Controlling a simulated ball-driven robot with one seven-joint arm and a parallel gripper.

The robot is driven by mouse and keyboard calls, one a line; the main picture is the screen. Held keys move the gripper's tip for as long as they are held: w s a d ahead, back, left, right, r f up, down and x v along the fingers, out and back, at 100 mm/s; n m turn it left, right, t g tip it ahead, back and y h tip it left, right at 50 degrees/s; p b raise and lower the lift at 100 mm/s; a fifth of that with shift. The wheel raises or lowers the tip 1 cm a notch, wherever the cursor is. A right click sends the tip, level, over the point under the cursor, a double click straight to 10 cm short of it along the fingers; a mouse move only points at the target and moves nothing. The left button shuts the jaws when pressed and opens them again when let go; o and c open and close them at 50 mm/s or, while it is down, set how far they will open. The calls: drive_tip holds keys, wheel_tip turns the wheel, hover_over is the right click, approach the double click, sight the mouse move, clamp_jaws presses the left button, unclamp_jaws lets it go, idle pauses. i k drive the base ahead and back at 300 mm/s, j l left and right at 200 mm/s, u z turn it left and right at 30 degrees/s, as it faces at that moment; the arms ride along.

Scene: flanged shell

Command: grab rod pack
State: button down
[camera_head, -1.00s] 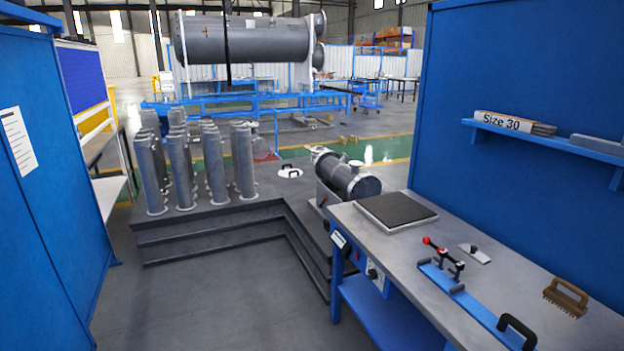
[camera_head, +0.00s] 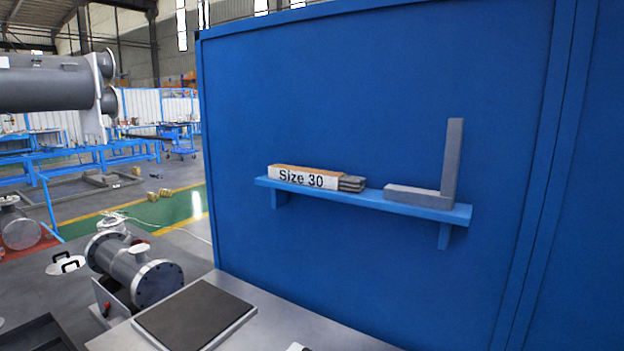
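The rod pack (camera_head: 308,178) lies on a blue wall shelf in the middle of the view. It is a long box with a tan top and a white side marked "Size 30". Grey rod ends (camera_head: 351,183) stick out of its right end. My gripper is not in this view, so I cannot see its state or where it is relative to the pack.
The shelf (camera_head: 392,207) is fixed to a blue panel. A grey L-shaped square (camera_head: 452,165) stands on its right end. Below is a bench with a dark plate (camera_head: 194,314). A grey flanged shell (camera_head: 135,268) stands left of the bench.

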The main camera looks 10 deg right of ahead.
sight(314, 177)
drive_tip(key=i+j, duration=0.15)
drive_tip(key=j, duration=0.2)
drive_tip(key=i+j, duration=0.15)
drive_tip(key=j, duration=0.25)
drive_tip(key=i+j, duration=0.15)
drive_tip(key=j, duration=0.2)
drive_tip(key=i+j, duration=0.15)
drive_tip(key=j, duration=0.2)
drive_tip(key=i+j, duration=0.15)
drive_tip(key=j, duration=0.2)
drive_tip(key=i+j, duration=0.1)
drive_tip(key=j, duration=0.3)
drive_tip(key=i+j, duration=0.15)
drive_tip(key=j, duration=0.2)
drive_tip(key=i+j+z, duration=0.25)
drive_tip(key=j, duration=0.3)
drive_tip(key=j+z, duration=0.25)
drive_tip(key=j, duration=0.25)
drive_tip(key=i+j+z, duration=0.1)
drive_tip(key=j+z, duration=0.2)
drive_tip(key=j, duration=0.3)
